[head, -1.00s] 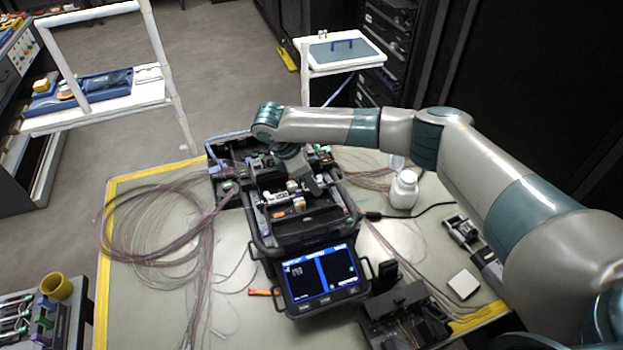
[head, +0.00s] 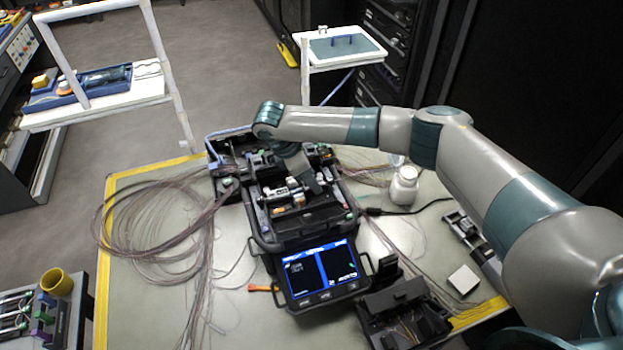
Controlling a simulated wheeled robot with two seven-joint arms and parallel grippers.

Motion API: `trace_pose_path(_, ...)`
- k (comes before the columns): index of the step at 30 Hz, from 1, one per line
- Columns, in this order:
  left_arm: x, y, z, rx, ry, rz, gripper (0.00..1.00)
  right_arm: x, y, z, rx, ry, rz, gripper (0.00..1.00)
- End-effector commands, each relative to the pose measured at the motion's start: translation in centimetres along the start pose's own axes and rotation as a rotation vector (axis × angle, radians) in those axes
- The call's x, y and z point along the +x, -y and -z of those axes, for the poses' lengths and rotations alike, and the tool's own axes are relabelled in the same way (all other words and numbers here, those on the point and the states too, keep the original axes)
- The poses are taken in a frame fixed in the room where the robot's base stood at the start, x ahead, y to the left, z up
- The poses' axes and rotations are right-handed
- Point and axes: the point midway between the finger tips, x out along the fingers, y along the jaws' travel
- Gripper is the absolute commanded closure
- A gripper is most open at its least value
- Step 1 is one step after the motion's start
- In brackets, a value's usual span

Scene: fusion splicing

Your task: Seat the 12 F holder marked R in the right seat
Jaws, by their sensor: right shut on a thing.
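The fusion splicer (head: 318,232) stands in the middle of the work table with its lid area open and its blue screen (head: 320,272) lit. My right gripper (head: 308,183) reaches down over the splicer's working bay from behind. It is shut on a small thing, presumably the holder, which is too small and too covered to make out. The R mark cannot be read. The right seat is hidden beneath the gripper or too small to tell apart. A small white and orange part (head: 299,199) shows in the bay in front of the gripper. My left gripper is not in view.
Coiled fibres (head: 150,225) cover the table's left side. A white bottle (head: 403,185) stands right of the splicer. A black device (head: 405,315) and a white block (head: 463,279) lie at front right. A black case (head: 222,187) stands behind the splicer.

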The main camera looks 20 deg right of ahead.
Motion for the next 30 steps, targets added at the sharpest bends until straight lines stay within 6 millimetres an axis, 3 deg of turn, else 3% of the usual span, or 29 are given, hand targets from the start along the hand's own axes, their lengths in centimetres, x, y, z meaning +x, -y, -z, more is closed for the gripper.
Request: trace_pose_path(30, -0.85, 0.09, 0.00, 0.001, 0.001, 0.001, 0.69, -0.02, 0.02, 0.02, 0.000, 0.000, 0.000, 0.97)
